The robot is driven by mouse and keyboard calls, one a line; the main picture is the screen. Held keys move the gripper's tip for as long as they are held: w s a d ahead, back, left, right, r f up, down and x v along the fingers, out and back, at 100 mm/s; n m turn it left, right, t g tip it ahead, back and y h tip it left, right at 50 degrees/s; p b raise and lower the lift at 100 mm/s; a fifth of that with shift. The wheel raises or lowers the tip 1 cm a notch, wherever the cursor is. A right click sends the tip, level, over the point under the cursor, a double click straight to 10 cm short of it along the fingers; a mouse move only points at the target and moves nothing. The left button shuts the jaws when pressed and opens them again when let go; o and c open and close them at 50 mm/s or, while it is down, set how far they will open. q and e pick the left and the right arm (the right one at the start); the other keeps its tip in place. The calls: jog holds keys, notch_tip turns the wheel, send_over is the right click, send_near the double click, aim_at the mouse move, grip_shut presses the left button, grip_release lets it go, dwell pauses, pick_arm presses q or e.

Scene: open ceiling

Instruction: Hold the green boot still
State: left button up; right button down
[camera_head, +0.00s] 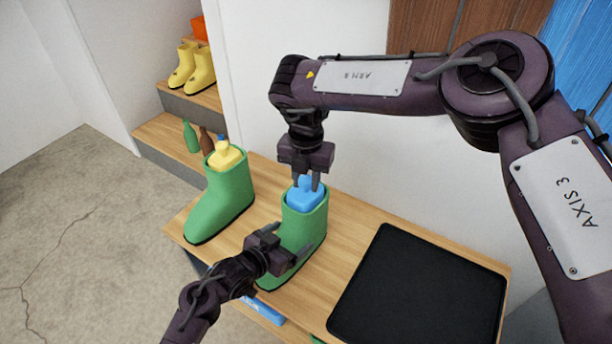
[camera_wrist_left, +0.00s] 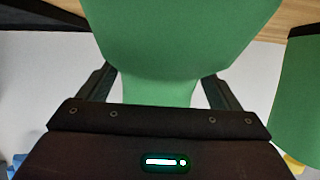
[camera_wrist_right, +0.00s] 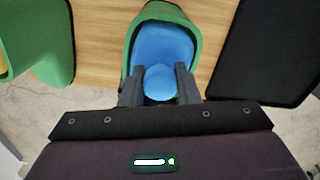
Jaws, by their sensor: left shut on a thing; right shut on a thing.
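Two green boots stand on the wooden bench (camera_head: 345,232).
A black tray (camera_head: 418,290) lies on the bench at right. Behind, shelf steps carry yellow boots (camera_head: 192,68) and bottles (camera_head: 190,136). A white wall runs behind the bench.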

jog(key=shift+f, duration=0.4)
jog(key=c, duration=1)
grip_release()
jog(key=shift+r, duration=0.1)
notch_tip(320, 180, up, 12)
jog(key=shift+f, duration=0.1)
pick_arm(q)
jog(key=o, duration=1.1)
